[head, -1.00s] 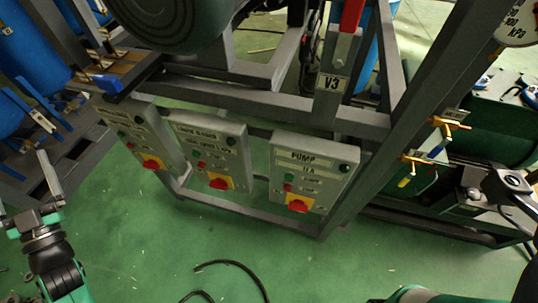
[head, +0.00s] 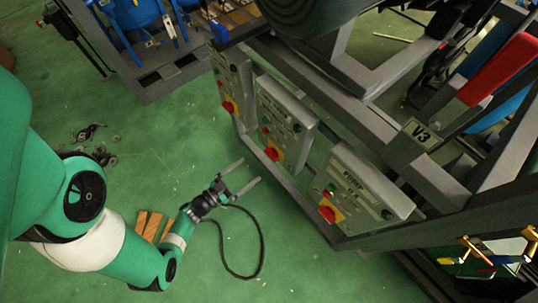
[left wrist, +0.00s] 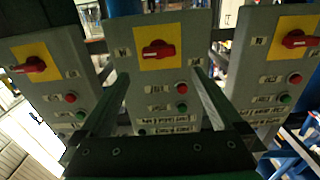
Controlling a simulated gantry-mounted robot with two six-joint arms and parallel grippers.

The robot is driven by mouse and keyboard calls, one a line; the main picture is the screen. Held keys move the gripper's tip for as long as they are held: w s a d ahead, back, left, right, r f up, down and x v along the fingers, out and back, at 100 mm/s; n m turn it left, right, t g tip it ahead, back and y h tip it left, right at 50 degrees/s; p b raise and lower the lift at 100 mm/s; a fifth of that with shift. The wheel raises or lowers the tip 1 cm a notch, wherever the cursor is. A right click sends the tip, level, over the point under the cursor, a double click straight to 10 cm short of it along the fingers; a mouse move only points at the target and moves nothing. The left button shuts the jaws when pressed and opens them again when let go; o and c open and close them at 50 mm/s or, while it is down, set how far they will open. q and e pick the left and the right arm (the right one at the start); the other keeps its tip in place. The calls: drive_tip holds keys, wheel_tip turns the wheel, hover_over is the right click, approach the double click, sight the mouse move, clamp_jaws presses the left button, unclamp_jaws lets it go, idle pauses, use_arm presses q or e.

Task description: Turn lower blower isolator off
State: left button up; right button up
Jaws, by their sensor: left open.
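Three grey switch boxes hang in a row on the frame: a left box (head: 230,78), a middle box (head: 284,112) and a right one marked PUMP (head: 365,183). Each has a red rotary knob on a yellow plate and red and green buttons. I cannot read the left and middle labels. My right gripper is out of view.
Grey frame beams (head: 290,200) run around the boxes. A red-handled lever (head: 498,70) marked V3 is at upper right. A black cable loop (head: 258,250) and wooden pieces (head: 153,226) lie on the green floor near my left arm. Open floor lies left of the boxes.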

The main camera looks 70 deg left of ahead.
sight(269, 156)
use_arm(q)
drive_tip(key=b+x, duration=0.3)
drive_tip(key=x, duration=0.6)
drive_tip(key=shift+w+f, duration=0.1)
drive_tip(key=shift+w, duration=0.1)
drive_tip(key=shift+w+a, duration=0.1)
drive_tip(key=shift+w, duration=0.2)
drive_tip(key=c, duration=1.2)
drive_tip(key=shift+c, duration=0.2)
